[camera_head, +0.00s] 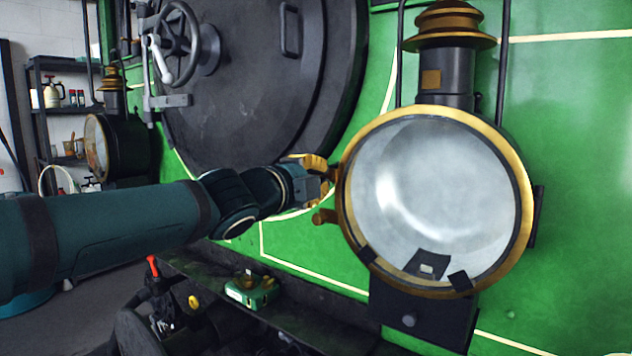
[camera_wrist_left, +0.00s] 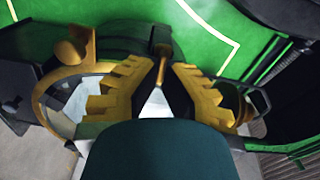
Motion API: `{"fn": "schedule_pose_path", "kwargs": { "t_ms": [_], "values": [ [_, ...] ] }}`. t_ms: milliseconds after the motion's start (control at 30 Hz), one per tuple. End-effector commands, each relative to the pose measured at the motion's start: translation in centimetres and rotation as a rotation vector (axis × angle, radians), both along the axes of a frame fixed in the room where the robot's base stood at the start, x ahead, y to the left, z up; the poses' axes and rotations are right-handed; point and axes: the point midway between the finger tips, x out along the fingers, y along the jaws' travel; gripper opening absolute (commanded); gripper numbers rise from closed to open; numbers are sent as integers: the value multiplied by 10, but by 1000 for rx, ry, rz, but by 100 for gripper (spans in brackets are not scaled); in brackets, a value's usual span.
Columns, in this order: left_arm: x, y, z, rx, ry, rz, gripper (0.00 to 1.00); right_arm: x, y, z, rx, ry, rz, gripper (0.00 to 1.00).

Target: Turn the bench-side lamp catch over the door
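In the left wrist view, the toothed brass-coloured fingers of the left gripper (camera_wrist_left: 161,80) close in on both sides of a small brass catch lever (camera_wrist_left: 161,72), which fills the narrow gap between the tips. The brass knob also shows there (camera_wrist_left: 75,46), left of the fingers. My right gripper is not in view.
A second lamp (camera_head: 96,148) stands farther left. The round dark smokebox door (camera_head: 250,110) with its handwheel (camera_head: 178,45) is behind my left arm. A dark ledge below holds a small green box (camera_head: 252,290). A shelf unit (camera_head: 60,110) stands at far left.

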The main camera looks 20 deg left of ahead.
Motion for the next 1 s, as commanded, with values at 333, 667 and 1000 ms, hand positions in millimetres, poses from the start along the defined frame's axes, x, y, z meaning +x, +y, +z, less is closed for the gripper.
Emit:
{"fn": "schedule_pose_path", "kwargs": {
  "t_ms": [333, 667, 1000],
  "values": [
    [0, 0, 0, 101, -40, -1, 0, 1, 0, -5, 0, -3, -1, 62],
    [0, 0, 0, 112, -44, -1, 0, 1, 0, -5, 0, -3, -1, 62],
    [0, 0, 0, 111, -42, 0, 37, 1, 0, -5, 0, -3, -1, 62]
  ]
}}
